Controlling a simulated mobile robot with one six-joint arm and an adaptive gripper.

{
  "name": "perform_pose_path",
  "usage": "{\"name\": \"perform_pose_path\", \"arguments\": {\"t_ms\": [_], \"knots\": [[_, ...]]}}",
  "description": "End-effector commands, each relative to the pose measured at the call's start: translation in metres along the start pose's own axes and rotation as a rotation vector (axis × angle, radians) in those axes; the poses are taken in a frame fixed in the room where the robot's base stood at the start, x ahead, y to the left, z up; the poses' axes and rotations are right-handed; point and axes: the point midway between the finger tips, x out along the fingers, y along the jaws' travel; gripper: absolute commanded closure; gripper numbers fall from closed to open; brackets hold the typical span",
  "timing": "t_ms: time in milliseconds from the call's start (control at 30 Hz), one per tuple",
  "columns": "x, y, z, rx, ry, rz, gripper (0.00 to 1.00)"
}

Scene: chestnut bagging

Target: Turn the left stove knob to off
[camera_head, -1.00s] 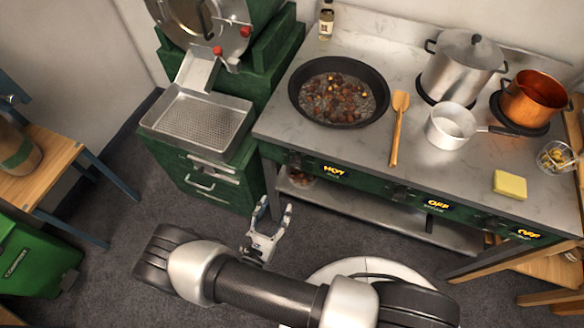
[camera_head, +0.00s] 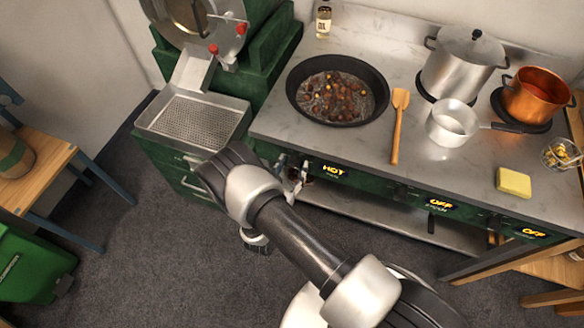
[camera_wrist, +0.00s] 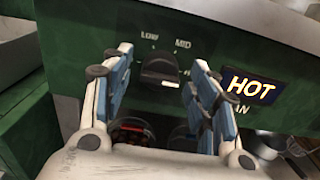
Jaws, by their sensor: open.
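The left stove knob (camera_wrist: 160,70) is a black knob on the green front panel, with LOW and MID marks around it in the wrist view. A lit display beside it reads HOT (camera_wrist: 250,87); the HOT display also shows in the head view (camera_head: 334,170). My gripper (camera_wrist: 158,62) is open, with one finger on each side of the knob. I cannot tell whether either finger touches it. In the head view my gripper (camera_head: 293,172) is at the left end of the stove front, partly hidden by my arm.
A pan of chestnuts (camera_head: 338,92) sits on the stove top (camera_head: 420,170) above the knob. A green machine with a perforated tray (camera_head: 195,120) stands left.

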Motion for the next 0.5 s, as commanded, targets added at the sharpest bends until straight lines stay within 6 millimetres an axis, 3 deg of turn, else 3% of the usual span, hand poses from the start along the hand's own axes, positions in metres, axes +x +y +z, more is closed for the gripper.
{"name": "perform_pose_path", "arguments": {"t_ms": [200,500], "knots": [[0.0,0.0001,0.0003,0.0,0.0,0.0,0.47],[-0.0002,0.0,0.0002,0.0,0.0,0.0,0.67]]}}
